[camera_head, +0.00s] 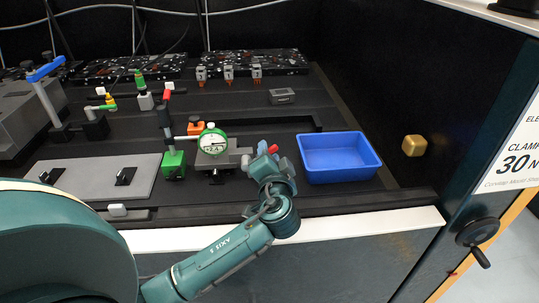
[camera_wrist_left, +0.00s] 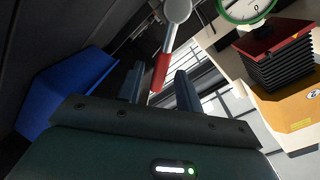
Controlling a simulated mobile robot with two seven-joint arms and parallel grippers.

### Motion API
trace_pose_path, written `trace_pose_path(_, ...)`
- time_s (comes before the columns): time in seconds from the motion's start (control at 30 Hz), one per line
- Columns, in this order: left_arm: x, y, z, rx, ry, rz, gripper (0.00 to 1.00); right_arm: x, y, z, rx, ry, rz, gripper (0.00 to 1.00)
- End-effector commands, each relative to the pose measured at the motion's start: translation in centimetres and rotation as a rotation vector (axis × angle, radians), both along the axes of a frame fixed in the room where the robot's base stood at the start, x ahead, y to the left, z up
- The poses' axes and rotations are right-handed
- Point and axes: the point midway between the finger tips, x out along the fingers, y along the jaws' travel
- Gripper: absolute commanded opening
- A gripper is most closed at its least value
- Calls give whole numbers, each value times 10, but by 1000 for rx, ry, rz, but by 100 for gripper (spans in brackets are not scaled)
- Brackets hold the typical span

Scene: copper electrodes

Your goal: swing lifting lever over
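The lever with a red grip (camera_wrist_left: 160,72) and a grey round end shows in the left wrist view. Its red end points down between the fingers of my left gripper (camera_wrist_left: 159,88). The fingers are apart, with a gap visible on both sides of the grip. In the head view the left gripper (camera_head: 265,152) is right of the green-rimmed dial gauge (camera_head: 212,141), and a small red end (camera_head: 273,149) shows at its fingers. The lever's mount is mostly hidden there. My right gripper is not in view.
A blue tray (camera_head: 338,134) stands close to the right of the gripper. A green block (camera_head: 174,165) with a post stands left of the gauge. A grey plate (camera_head: 75,177) with black handles lies at front left. A yellow knob (camera_head: 414,146) is on the right wall.

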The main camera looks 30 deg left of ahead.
Motion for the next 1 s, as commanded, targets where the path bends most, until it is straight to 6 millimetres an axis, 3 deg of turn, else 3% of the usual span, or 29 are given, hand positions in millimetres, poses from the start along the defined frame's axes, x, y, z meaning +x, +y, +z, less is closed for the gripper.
trace_pose_path(0.53,-42,-31,4,-3,2,-1,35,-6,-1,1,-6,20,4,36)
trace_pose_path(1.0,-47,-34,5,-1,1,-1,35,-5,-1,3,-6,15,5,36)
